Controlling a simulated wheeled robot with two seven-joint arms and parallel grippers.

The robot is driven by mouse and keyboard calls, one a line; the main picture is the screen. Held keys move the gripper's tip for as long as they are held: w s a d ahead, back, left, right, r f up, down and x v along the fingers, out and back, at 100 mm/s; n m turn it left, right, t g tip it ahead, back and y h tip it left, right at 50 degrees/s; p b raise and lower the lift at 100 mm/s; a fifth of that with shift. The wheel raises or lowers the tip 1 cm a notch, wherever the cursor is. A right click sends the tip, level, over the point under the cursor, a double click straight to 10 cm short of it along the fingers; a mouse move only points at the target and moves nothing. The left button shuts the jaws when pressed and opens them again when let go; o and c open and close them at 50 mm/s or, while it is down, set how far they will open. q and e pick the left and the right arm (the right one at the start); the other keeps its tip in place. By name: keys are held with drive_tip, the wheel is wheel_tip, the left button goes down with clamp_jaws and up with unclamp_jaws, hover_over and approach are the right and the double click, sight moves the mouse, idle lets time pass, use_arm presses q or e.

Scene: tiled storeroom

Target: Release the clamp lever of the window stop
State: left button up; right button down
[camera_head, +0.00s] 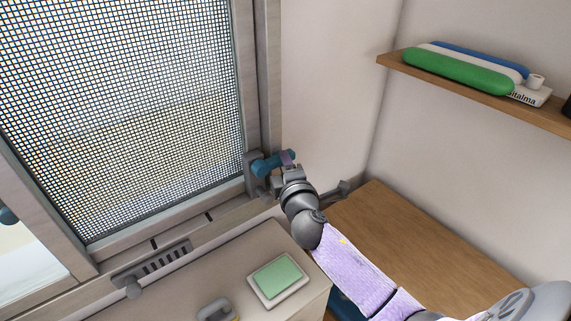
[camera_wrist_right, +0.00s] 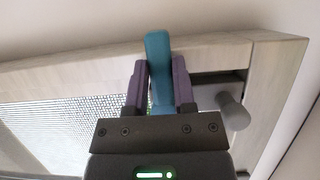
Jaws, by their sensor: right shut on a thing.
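The teal clamp lever (camera_head: 266,166) is on the grey window stop (camera_head: 250,180) at the lower right corner of the window frame. My right gripper (camera_head: 289,158) reaches it from the right and is shut on it. In the right wrist view the lever (camera_wrist_right: 158,52) stands upright between my two purple fingers (camera_wrist_right: 159,88) and sticks out past their tips. A grey round knob (camera_wrist_right: 235,112) is to the right of the fingers there. My left gripper is not in view.
A meshed window (camera_head: 130,100) fills the left. Below it are a slotted grey plate (camera_head: 152,265) and a pale cabinet top (camera_head: 225,270) with a green-topped box (camera_head: 278,279). A wooden surface (camera_head: 410,240) lies right, under a loaded shelf (camera_head: 480,98).

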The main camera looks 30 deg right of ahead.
sight(272, 140)
drive_tip(key=n+b, duration=0.1)
drive_tip(key=r+n+t, duration=0.1)
drive_tip(key=n, duration=0.1)
drive_tip(key=shift+a+r+n+b, duration=0.1)
drive_tip(key=shift+a+n+b, duration=0.05)
drive_tip(key=shift+n+b, duration=0.2)
drive_tip(key=n, duration=0.1)
drive_tip(key=r+n+t+b, duration=0.1)
drive_tip(key=n, duration=0.1)
drive_tip(key=a+n+t+y+b, duration=0.1)
drive_tip(key=n, duration=0.1)
drive_tip(key=shift+r, duration=0.3)
drive_tip(key=n, duration=0.2)
drive_tip(key=shift+a+r+n+t+y+b, duration=0.25)
drive_tip(key=shift+r+n+t+y+b, duration=0.1)
drive_tip(key=shift+t+y, duration=0.05)
drive_tip(key=shift+s+a+r+n+t+y, duration=0.15)
drive_tip(key=shift+n+y, duration=0.15)
drive_tip(key=shift+n, duration=0.3)
drive_tip(key=shift+w+a+r+n+t+y, duration=0.15)
drive_tip(key=shift+n+y, duration=0.15)
drive_tip(key=shift+n, duration=0.3)
drive_tip(key=shift+s+b, duration=0.1)
drive_tip(key=shift+b, duration=0.2)
